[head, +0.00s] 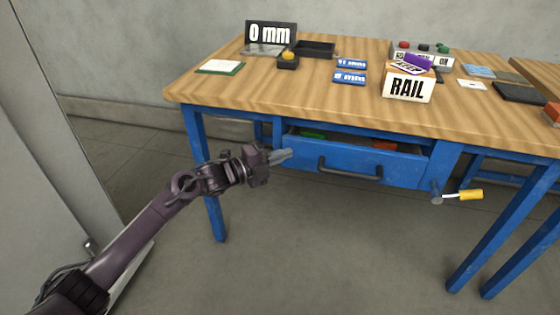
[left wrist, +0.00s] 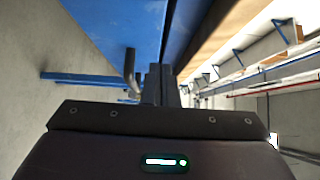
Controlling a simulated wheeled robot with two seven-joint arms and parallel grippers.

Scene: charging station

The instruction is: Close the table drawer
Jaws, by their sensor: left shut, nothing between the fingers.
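The blue table drawer (head: 350,163) is partly open under the wooden table top (head: 310,90). A green thing and a red thing show inside it. Its dark handle (head: 350,170) is at the middle of its front. My left gripper (head: 288,155) is shut and empty, with its fingertips at the left end of the drawer front; I cannot tell whether they touch it. In the left wrist view, the shut fingers (left wrist: 160,85) are beside the blue drawer front (left wrist: 125,30), with the handle (left wrist: 131,70) to their left. My right gripper is not in view.
A grey cabinet (head: 50,150) stands at left. The floor before the drawer is clear.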

